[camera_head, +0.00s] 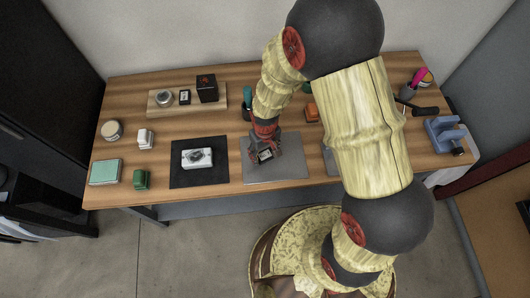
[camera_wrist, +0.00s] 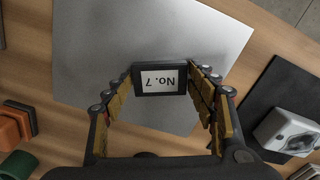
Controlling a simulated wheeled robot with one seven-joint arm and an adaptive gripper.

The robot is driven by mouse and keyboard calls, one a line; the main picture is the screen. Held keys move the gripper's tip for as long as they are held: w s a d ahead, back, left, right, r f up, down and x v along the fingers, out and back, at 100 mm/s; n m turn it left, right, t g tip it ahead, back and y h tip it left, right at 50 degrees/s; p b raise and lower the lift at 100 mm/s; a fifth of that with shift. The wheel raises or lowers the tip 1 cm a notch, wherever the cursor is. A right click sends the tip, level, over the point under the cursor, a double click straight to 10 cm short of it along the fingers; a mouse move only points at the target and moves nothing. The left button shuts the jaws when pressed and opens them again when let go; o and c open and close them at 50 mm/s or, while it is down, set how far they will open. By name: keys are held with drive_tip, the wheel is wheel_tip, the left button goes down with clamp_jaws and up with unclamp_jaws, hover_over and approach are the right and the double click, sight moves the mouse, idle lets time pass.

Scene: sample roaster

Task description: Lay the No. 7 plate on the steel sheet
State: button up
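The No. 7 plate (camera_wrist: 160,79) is a small black block with a white label that reads upside down in the wrist view. My gripper (camera_wrist: 160,72) has a fingertip against each side of it. In the head view the plate (camera_head: 265,154) and my gripper (camera_head: 264,144) are over the left part of the steel sheet (camera_head: 290,169), a flat grey square. The sheet (camera_wrist: 90,50) lies behind the plate in the wrist view. I cannot tell whether the plate touches the sheet or hangs just above it.
A black mat (camera_head: 185,178) with a white device (camera_head: 198,158) lies left of the sheet. An orange block (camera_head: 312,112) is behind, and a blue holder (camera_head: 446,133) stands far right. A wooden board (camera_head: 177,109) is at the back left. The sheet's front right is bare.

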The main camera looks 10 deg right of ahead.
drive_tip(key=o, duration=0.3)
wheel_tip(320, 180, up, 13)
drive_tip(key=p, duration=0.4)
wheel_tip(320, 180, up, 16)
drive_tip(key=m+t, duration=0.2)
drive_tip(key=t, duration=0.1)
hover_over(265, 155)
drive_tip(key=s+d, duration=0.1)
drive_tip(key=d, duration=0.5)
drive_tip(key=s+d+r+m+t, duration=0.1)
drive_tip(key=s+d+r, duration=0.2)
drive_tip(key=s+r, duration=0.2)
drive_tip(key=s+d+r+m+t, duration=0.1)
drive_tip(key=s+d+r, duration=0.2)
drive_tip(key=s+r, duration=0.3)
wheel_tip(265, 155, up, 3)
drive_tip(key=shift+s+f+t, duration=0.2)
drive_tip(key=shift+t, duration=0.1)
